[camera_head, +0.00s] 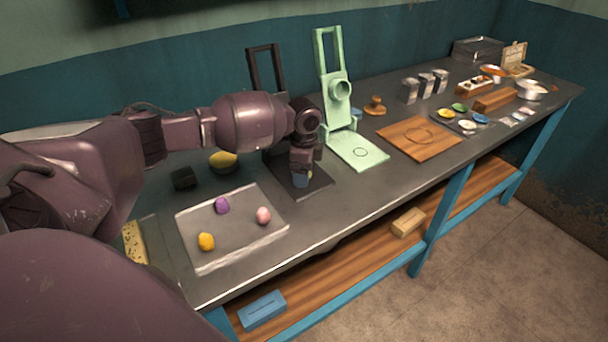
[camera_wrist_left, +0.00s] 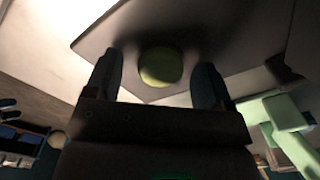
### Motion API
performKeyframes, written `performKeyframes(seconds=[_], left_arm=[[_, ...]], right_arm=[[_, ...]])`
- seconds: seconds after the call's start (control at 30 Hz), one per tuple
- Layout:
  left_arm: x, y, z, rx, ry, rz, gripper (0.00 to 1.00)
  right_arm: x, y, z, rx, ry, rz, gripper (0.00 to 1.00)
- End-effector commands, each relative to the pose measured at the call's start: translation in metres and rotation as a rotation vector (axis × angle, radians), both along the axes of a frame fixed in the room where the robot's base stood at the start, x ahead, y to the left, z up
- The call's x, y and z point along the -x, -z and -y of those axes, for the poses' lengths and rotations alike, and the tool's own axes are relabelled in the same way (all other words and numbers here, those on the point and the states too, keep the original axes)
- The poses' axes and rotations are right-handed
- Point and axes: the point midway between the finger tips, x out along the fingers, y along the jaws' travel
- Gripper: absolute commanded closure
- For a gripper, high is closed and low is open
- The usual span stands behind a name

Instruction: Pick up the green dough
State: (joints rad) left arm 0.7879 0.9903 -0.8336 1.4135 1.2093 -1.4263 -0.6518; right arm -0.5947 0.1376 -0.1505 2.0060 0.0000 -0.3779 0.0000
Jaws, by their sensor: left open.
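The green dough (camera_wrist_left: 160,66) is a round, dull green ball in the left wrist view, on a dark flat plate (camera_wrist_left: 215,35). My left gripper (camera_head: 302,178) is open and points down over the dark press base (camera_head: 318,186) in the head view. In the left wrist view its two fingers stand on either side of the dough, with a visible gap to the right finger; whether the left finger touches it I cannot tell. In the head view the gripper mostly hides the dough. My right gripper is not in view.
A pale tray (camera_head: 240,246) holds purple (camera_head: 222,205), pink (camera_head: 263,215) and yellow (camera_head: 206,241) dough balls. A light green press (camera_head: 357,152) stands right of my gripper. A wooden board (camera_head: 420,138) lies beyond it.

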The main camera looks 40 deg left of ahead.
Motion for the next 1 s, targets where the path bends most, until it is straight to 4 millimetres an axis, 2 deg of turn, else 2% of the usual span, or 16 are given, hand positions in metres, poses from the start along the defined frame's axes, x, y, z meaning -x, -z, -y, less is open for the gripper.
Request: performKeyframes(seconds=[0.13,0.17,0.5,0.77,0.87,1.0], left_arm=[[0.000,-0.001,0.000,0.000,0.000,0.001,0.24],[0.000,-0.001,0.000,0.000,0.000,0.001,0.27],[0.000,-0.001,0.000,0.000,0.000,0.001,0.77],[-0.001,-0.004,0.000,0.000,0.000,0.002,0.78],[-0.001,-0.012,-0.001,0.000,0.000,0.003,0.78],[-0.001,-0.035,-0.001,-0.001,0.001,0.007,0.78]], right_arm=[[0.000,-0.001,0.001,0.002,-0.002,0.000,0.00],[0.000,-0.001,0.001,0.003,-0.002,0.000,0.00],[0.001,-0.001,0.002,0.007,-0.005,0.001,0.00],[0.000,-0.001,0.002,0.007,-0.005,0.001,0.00],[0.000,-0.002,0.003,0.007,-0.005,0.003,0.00],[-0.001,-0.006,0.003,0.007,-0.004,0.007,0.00]])
